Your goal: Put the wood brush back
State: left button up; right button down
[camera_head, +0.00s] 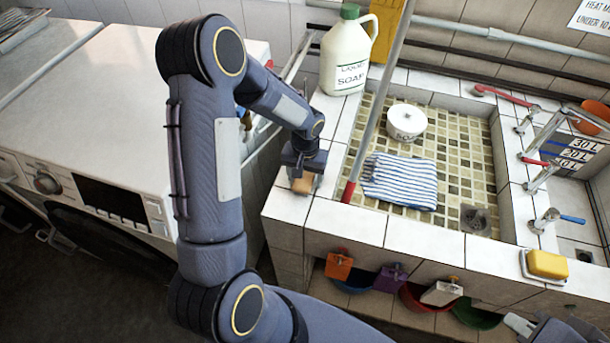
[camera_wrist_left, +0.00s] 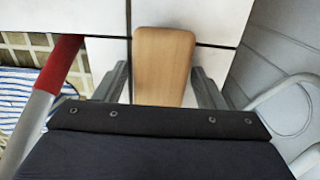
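The wood brush (camera_wrist_left: 163,62) is a plain, light wooden block with rounded corners. It lies on the white tiled ledge at the left of the sink, and in the head view only its end (camera_head: 302,185) shows beneath my left gripper (camera_head: 303,172). In the left wrist view, the fingers of my left gripper (camera_wrist_left: 164,84) stand apart on either side of the brush, with narrow gaps seeming to show. The brush's underside is hidden. My right gripper (camera_head: 520,324) is only partly in view at the bottom right corner; its opening cannot be made out.
A red-and-grey pole (camera_head: 349,190) leans close beside my left gripper. The sink basin holds a striped towel (camera_head: 400,181) and a white round container (camera_head: 406,122). A soap jug (camera_head: 346,55) stands behind. A yellow sponge (camera_head: 547,264) lies at the front right. A washing machine (camera_head: 110,190) stands left.

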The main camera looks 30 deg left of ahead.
aim_at(305, 175)
pick_arm(q)
jog(key=shift+o, duration=0.2)
jog(key=shift+r, duration=0.15)
notch_tip(305, 175, up, 12)
jog(key=s+d+r+t+h, duration=0.2)
jog(key=s+d+r+t, duration=0.1)
jog(key=s, duration=0.7)
jog(key=s+d+r+m+t+h, duration=0.1)
jog(key=s+d+r, duration=0.3)
jog(key=s, duration=0.7)
jog(key=shift+r+t+h, duration=0.4)
jog(key=shift+r+t, duration=0.5)
jog(key=shift+r, duration=0.25)
jog(key=shift+s, duration=0.1)
dwell(0.4)
